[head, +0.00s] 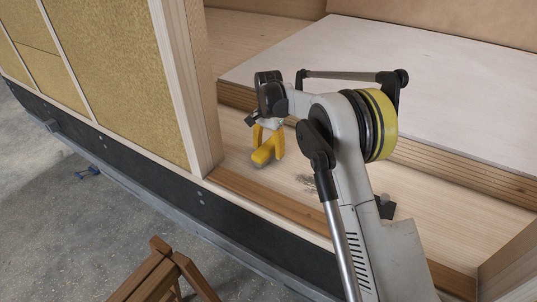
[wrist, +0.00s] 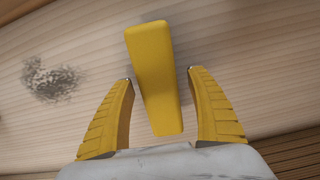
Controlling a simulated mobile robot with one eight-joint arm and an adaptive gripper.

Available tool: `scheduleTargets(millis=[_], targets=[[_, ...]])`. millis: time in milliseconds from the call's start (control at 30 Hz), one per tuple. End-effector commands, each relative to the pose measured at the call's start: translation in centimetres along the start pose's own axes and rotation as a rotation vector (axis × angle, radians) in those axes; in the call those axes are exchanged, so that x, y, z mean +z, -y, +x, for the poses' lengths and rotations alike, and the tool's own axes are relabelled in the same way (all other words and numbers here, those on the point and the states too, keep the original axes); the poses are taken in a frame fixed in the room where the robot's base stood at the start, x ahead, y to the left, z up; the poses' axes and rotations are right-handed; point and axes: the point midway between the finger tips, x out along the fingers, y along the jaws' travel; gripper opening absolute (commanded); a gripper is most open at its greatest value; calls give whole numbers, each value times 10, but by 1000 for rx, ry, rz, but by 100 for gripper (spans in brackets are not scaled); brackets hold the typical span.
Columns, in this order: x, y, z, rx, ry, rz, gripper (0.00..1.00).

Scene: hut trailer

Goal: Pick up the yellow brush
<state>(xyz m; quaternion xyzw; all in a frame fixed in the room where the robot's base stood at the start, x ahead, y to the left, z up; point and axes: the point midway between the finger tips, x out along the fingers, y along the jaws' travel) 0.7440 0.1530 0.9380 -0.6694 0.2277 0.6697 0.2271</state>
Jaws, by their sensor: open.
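The yellow brush (wrist: 152,75) lies on the light wooden floor of the trailer. In the wrist view its long yellow block sits between the two yellow fingers of my gripper (wrist: 160,78), with a gap on each side. Its far end extends past the fingertips. My gripper is open and points down at the brush. In the head view my gripper (head: 268,143) is just over the brush (head: 263,156), and their yellow parts overlap, so I cannot tell the exact height between them.
A grey speckled patch (wrist: 50,80) marks the floor beside the brush. A raised pale platform (head: 420,75) lies behind my arm. A wooden post (head: 190,90) stands at left of the doorway. A brown wooden trestle (head: 160,275) stands on the concrete outside.

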Motion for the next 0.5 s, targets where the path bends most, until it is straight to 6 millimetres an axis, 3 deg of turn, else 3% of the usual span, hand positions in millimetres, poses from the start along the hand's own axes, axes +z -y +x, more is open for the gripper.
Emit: scheduleTargets(millis=[233, 433, 500], targets=[[0, 0, 4, 0, 0, 0, 67], [0, 0, 4, 0, 0, 0, 7], [0, 0, 4, 0, 0, 0, 5]])
